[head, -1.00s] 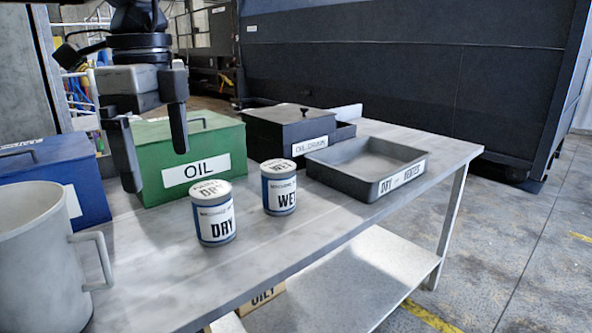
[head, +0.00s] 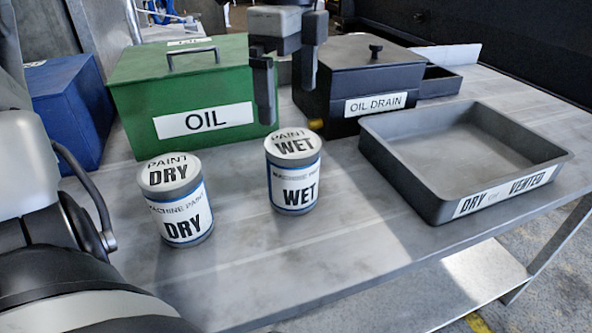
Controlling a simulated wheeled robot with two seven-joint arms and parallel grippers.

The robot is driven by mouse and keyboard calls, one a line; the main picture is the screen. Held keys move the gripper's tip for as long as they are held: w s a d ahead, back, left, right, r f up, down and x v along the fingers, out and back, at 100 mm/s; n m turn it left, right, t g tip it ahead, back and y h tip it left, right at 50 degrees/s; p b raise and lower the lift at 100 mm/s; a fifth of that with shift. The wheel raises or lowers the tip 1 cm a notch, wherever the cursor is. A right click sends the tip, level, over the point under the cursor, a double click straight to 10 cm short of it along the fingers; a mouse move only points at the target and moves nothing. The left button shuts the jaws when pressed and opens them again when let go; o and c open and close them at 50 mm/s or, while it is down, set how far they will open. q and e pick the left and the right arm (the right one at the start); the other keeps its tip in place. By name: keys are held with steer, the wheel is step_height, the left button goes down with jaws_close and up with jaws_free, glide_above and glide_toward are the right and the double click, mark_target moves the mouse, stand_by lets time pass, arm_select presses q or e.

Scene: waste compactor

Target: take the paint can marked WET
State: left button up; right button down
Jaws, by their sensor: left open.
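The paint can marked WET (head: 293,172) stands upright on the grey table, white and blue with WET on its lid and side. A similar can marked DRY (head: 178,199) stands to its left. My left gripper (head: 289,119) hangs above and behind the WET can, fingers pointing down and apart, with nothing between them. One fingertip is close to the can's lid in the picture; I cannot tell the exact gap. My right gripper is not in view.
A green OIL box (head: 190,97) stands behind the cans, with a blue box (head: 70,110) at left. A black OIL DRAIN box (head: 365,82) is behind right. A grey tray (head: 475,150) marked DRY and VENTED sits at right. The table front is clear.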

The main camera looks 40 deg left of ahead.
mark_target(293, 142)
arm_select(q)
steer(key=f, duration=0.9)
steer(key=shift+w+d+f, duration=0.1)
steer(key=shift+d+f, duration=0.1)
steer(key=shift+f, duration=0.15)
